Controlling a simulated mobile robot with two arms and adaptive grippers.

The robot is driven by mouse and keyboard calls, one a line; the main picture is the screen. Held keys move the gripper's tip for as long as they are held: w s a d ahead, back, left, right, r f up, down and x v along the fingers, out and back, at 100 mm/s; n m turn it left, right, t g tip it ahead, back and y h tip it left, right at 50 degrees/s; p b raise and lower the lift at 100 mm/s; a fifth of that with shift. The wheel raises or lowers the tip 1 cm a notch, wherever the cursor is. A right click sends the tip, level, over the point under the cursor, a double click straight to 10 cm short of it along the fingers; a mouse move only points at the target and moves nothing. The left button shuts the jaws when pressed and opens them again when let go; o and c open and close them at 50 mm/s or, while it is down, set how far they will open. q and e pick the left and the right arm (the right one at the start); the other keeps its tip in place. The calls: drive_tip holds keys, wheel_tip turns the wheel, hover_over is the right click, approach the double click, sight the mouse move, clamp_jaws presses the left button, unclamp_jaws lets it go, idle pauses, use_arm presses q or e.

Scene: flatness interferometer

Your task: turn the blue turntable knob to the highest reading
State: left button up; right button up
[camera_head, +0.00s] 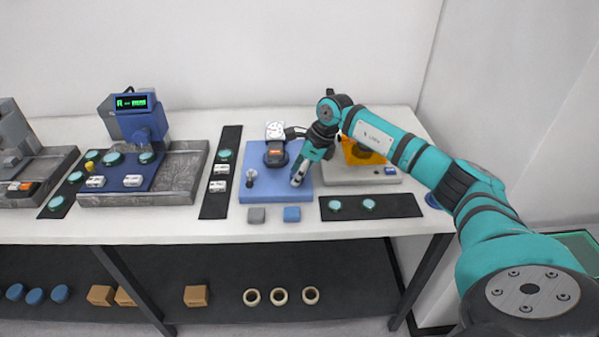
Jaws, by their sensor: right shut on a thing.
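A blue plate station (262,188) stands on the white table and carries a round white dial gauge (275,130). Below the gauge is a dark round part with an orange top (275,155), on the plate. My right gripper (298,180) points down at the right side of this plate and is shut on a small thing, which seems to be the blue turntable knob. The fingers mostly hide the knob. The dial's needle is too small to read. My left gripper is not in view.
A small upright post (250,178) stands on the plate's left side. A grey station with an orange shield (362,152) stands right, behind my arm. A blue station with a green display (131,102) stands left.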

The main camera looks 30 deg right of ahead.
drive_tip(key=shift+m, duration=0.4)
drive_tip(key=shift+c, duration=0.3)
drive_tip(key=shift+m+t+h, duration=0.4)
drive_tip(key=shift+m, duration=0.6)
drive_tip(key=m+h, duration=0.1)
drive_tip(key=m, duration=0.1)
drive_tip(key=shift+a+m, duration=0.15)
drive_tip(key=shift+m, duration=0.25)
drive_tip(key=m+h+b, duration=0.1)
drive_tip(key=m, duration=0.1)
drive_tip(key=shift+a+m+t, duration=0.1)
drive_tip(key=shift+m+t, duration=0.2)
drive_tip(key=shift+m+h+b, duration=0.7)
drive_tip(key=shift+m+b, duration=0.1)
drive_tip(key=shift+m, duration=0.8)
drive_tip(key=shift+r+m, duration=0.1)
drive_tip(key=shift+m, duration=0.2)
drive_tip(key=o, duration=1.1)
drive_tip(key=shift+s, duration=0.1)
